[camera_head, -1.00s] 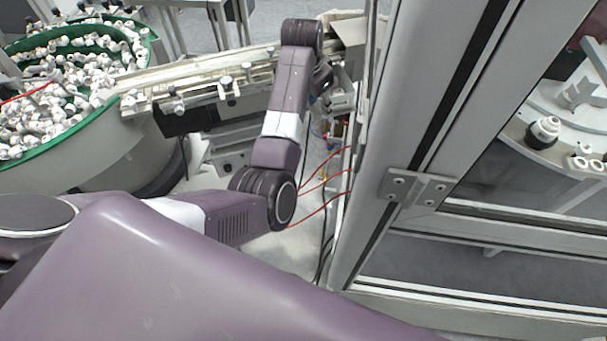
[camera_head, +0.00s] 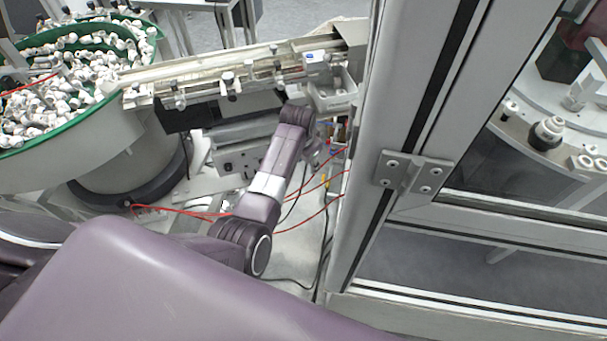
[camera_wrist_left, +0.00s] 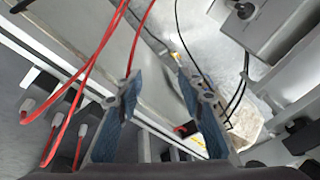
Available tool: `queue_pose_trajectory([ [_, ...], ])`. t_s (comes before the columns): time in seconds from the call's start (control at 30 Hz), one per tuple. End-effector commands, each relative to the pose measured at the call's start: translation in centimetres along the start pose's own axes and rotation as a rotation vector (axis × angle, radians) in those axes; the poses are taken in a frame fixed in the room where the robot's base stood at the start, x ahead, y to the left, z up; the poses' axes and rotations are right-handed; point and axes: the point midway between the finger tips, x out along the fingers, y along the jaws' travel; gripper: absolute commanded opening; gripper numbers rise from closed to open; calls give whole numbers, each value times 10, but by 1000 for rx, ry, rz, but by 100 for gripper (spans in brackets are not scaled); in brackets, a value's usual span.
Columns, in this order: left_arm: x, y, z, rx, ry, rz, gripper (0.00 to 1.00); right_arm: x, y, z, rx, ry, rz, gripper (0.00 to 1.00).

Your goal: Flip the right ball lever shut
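My left gripper (camera_head: 315,156) is low beside the cabinet post, under the feed rail's right end, mostly hidden by my own wrist in the head view. In the left wrist view its two blue-grey fingers (camera_wrist_left: 160,95) are spread apart with nothing between them. Neither ball lever can be clearly made out in either view. My right gripper is not in view.
Red tubes (camera_wrist_left: 95,55) run close by the left finger to black fittings. A feed rail (camera_head: 255,68) and a bowl of white caps (camera_head: 70,85) stand at the left. The cabinet's metal post (camera_head: 400,130) stands close on the right.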

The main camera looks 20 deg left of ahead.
Motion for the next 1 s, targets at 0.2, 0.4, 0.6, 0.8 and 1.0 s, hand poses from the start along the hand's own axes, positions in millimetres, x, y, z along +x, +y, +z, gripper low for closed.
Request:
queue_pose_trajectory([
  [0.2, 21, 7, 16, -6, -7, -3, 36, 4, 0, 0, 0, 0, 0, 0],
  [0.4, 27, 9, 20, -8, -9, -4, 36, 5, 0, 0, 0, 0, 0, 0],
  [0.6, 27, 9, 20, -8, -9, -4, 36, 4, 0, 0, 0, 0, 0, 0],
  [0.8, 26, 9, 20, -8, -9, -4, 36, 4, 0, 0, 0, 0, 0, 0],
  [1.0, 40, 14, 31, -10, -17, -3, 36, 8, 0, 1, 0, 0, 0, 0],
])
